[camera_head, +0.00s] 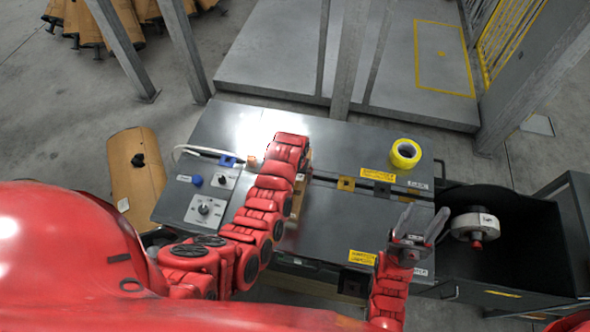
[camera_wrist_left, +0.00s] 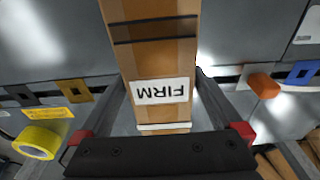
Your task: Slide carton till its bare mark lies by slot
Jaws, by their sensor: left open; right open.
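The carton (camera_wrist_left: 155,66) is a long brown box with dark bands across it and a white "FIRM" label, upside down in the left wrist view. In the head view only a brown edge of it (camera_head: 298,203) shows beside my left arm. My left gripper (camera_wrist_left: 160,78) is open, with one finger on each side of the carton; I cannot tell whether they touch it. In the head view the arm hides it. A dark slot line crosses the grey bench (camera_head: 325,225), with brown (camera_head: 346,183) and dark (camera_head: 382,188) square plates. I cannot make out a bare mark. My right gripper (camera_head: 421,222) is open and empty over the bench's right side.
Yellow tape (camera_head: 405,153) lies on the bench at the back right. A control panel (camera_head: 207,208) with knobs and a cable is at the left. A black bin (camera_head: 520,240) holding a white-and-red device (camera_head: 475,226) stands at the right. Steel posts rise behind.

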